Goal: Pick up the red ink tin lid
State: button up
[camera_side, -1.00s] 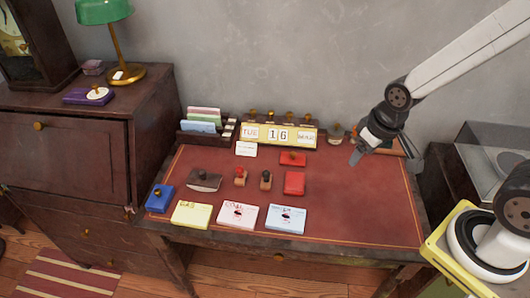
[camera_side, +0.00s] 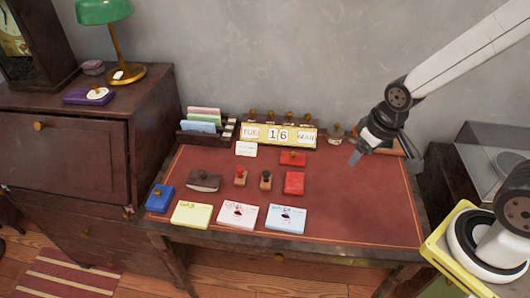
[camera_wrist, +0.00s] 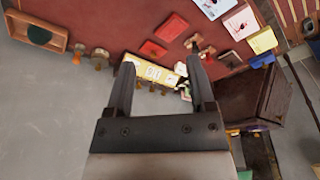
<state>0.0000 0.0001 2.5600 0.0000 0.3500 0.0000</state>
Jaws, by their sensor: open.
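Two red pieces lie on the red desk top, right of centre. The flatter one, a red piece with a small dark spot on top (camera_side: 292,158), lies just in front of the calendar. A red box-like piece (camera_side: 294,183) lies nearer the front edge. I cannot tell for sure which is the red ink tin lid. In the wrist view they show as the flatter piece (camera_wrist: 153,49) and the box-like piece (camera_wrist: 173,27). My gripper (camera_side: 357,156) is open and empty, above the desk's right part, right of both pieces. Its two fingers (camera_wrist: 160,62) frame the calendar.
A yellow calendar (camera_side: 279,135) and a card rack (camera_side: 203,125) stand along the back. Two stamps (camera_side: 240,177), a blotter (camera_side: 204,180), a blue tin (camera_side: 160,198) and yellow, pink and blue pads (camera_side: 286,219) lie left and in front.

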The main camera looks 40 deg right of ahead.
jog(key=o, duration=0.4)
jog(key=shift+w, duration=0.1)
jog(key=w+d+f+m+y, duration=0.1)
jog(key=w+d+f+m, duration=0.1)
jog(key=w+f+m, duration=0.3)
jog(key=w+d+f+m+y, duration=0.1)
jog(key=w+d+f+m, duration=0.2)
jog(key=w+f+m, duration=0.3)
jog(key=w+d+f+m+y, duration=0.1)
jog(key=w+f+m, duration=0.5)
jog(key=w+m, duration=0.6)
jog(key=shift+w+d+f+m+t, duration=0.15)
jog(key=shift+d+m, duration=0.15)
jog(key=shift+m, duration=0.35)
jog(key=shift+w+d+r+m+t, duration=0.1)
jog(key=shift+d+m, duration=0.2)
jog(key=shift+m, duration=0.4)
jog(key=shift+w+d+f+m+t, duration=0.15)
jog(key=shift+d+m, duration=0.15)
jog(key=shift+m, duration=0.35)
